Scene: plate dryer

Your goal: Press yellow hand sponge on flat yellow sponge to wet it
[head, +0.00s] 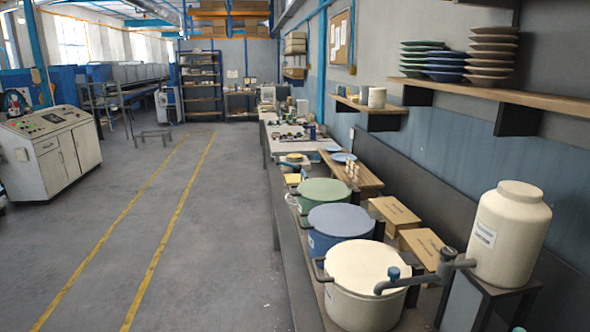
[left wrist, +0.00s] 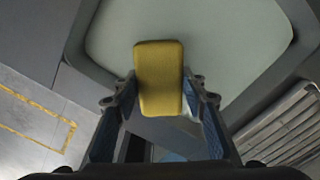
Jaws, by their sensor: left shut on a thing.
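My left gripper (left wrist: 157,102) shows in the left wrist view. It is shut on the yellow hand sponge (left wrist: 159,75), a rounded block held between its two blue-padded fingers. The sponge juts out past the fingertips over a pale, flat surface with a dark rim (left wrist: 205,30). I cannot tell how far the sponge is above that surface. In the head view a small yellow patch (head: 292,179) lies on the bench beside the green pot; it is too small to tell whether it is the flat yellow sponge. My right gripper is not in view.
In the head view a green pot (head: 325,196), a blue pot (head: 341,220) and a cream pot (head: 365,268) line the bench. Cardboard boxes (head: 394,212) and a large white jar (head: 510,235) stand to their right.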

